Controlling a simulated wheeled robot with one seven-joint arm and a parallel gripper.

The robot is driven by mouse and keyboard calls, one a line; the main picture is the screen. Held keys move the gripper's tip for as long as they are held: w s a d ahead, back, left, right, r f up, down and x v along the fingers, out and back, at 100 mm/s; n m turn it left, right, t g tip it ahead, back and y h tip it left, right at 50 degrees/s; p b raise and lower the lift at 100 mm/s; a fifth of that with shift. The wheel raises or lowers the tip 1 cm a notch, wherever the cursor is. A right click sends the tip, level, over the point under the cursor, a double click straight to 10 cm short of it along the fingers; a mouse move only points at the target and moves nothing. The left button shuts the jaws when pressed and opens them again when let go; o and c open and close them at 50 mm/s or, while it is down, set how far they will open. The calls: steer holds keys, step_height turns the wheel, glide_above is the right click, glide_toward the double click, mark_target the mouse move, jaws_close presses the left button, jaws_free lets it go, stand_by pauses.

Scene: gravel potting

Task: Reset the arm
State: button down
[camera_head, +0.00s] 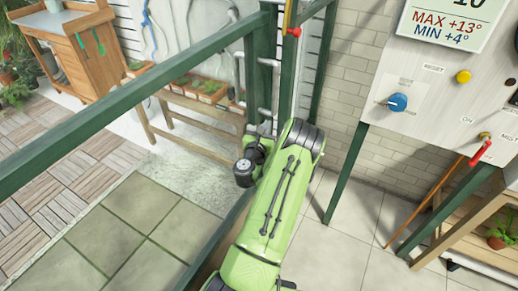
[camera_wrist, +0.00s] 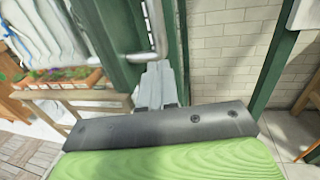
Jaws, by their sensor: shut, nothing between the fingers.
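My green arm (camera_head: 275,200) reaches up from the bottom middle of the head view, with a black cap at its upper end. A dark round part of mine shows just left of it, beside the green frame post. My gripper (camera_wrist: 158,72) shows in the wrist view as grey fingers close together beyond a black bar and a green link of mine. It is shut and empty. Behind it are the green post and a grey pipe. In the head view I cannot make out the fingertips clearly.
A green metal frame (camera_head: 120,88) crosses the head view close to my arm. A control panel (camera_head: 440,75) with a blue knob (camera_head: 397,102) and red-handled lever (camera_head: 481,153) stands right. A wooden bench (camera_head: 190,108) holds planters at the back. Open tiled floor (camera_head: 335,240) lies right of my arm.

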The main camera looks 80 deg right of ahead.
steer(key=a+b, duration=0.5)
steer(key=a, duration=0.3)
steer(key=shift+w+a, duration=0.15)
steer(key=shift+w, duration=0.1)
steer(key=shift+r, duration=0.1)
